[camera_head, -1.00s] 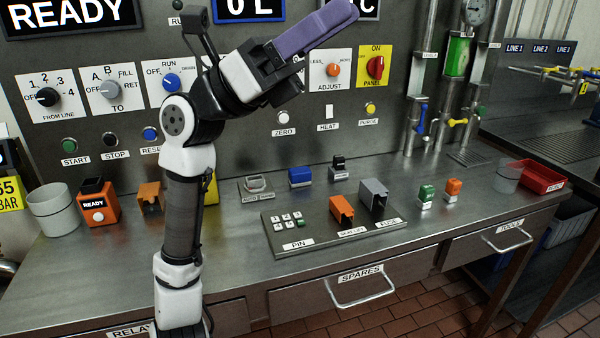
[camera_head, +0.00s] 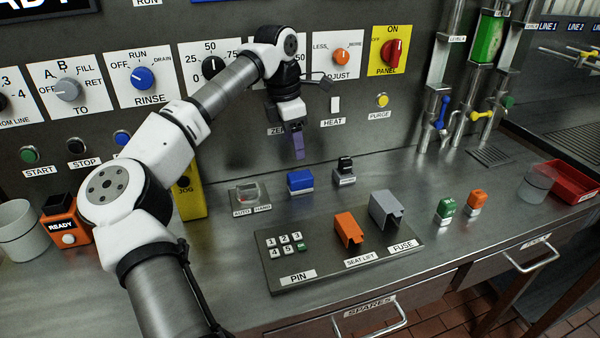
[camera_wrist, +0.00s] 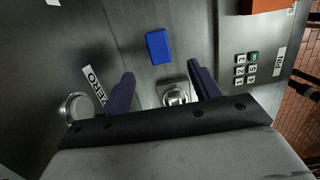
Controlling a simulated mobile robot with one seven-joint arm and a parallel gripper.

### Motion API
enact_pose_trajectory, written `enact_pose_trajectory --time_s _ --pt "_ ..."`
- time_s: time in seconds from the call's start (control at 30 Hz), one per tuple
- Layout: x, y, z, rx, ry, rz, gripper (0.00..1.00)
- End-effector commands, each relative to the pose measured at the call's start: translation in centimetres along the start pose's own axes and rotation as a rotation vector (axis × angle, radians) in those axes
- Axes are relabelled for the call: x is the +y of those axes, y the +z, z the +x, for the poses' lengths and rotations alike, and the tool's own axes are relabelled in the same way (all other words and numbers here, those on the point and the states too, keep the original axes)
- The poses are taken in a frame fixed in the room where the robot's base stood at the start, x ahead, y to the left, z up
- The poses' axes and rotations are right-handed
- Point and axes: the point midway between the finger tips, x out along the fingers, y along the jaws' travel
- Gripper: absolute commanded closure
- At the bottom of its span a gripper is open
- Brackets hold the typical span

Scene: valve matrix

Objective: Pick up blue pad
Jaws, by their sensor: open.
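The blue pad (camera_head: 300,181) is a small blue block on the steel counter, in front of the back panel. In the wrist view the blue pad (camera_wrist: 159,47) lies beyond the fingertips, near the middle between them. My gripper (camera_head: 298,146) points down above and a little behind the pad in the head view. In the wrist view its two purple fingers (camera_wrist: 163,80) are spread apart with nothing between them that they touch.
A small AUTO/HAND switch (camera_head: 250,197) stands left of the pad and a black-topped block (camera_head: 344,172) right of it. The PIN keypad plate (camera_head: 340,262) with orange and grey covers lies in front. The ZERO button (camera_wrist: 76,106) is on the panel behind.

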Motion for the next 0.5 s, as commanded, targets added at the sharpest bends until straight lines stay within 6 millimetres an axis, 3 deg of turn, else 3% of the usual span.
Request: enact_pose_trajectory --time_s 0.3,0.5 --pt "0.0 0.1 5.2 -0.002 -0.004 0.001 0.38" --pt "0.0 0.1 6.6 -0.003 -0.003 0.001 0.38"
